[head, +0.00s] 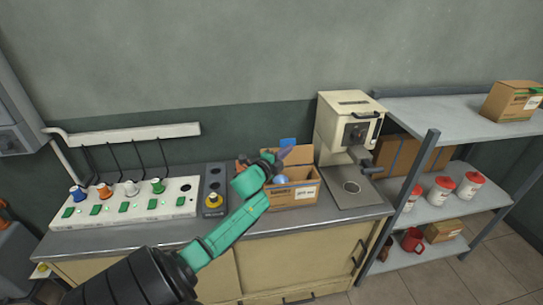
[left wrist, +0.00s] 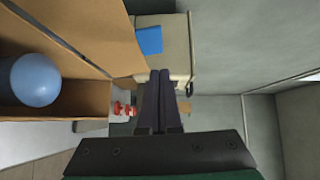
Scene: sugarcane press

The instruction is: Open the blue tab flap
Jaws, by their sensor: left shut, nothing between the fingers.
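An open cardboard box (head: 292,195) with a white label stands on the counter. A blue tab (head: 288,142) shows above the box's raised back flap (head: 300,156); the tab also shows in the left wrist view (left wrist: 148,40), beside the edge of the brown flap (left wrist: 85,30). A blue ball (head: 281,179) lies inside the box and shows in the left wrist view (left wrist: 35,80). My left gripper (head: 284,153) is over the box near the raised flap. Its dark fingers (left wrist: 158,85) are together and empty, apart from the tab. My right gripper is out of view.
A beige press (head: 346,125) stands close right of the box. A yellow-button control box (head: 214,195) and a white panel with coloured knobs (head: 125,198) are to the left. A metal shelf (head: 450,105) with red-lidded jars (head: 442,187) stands at right.

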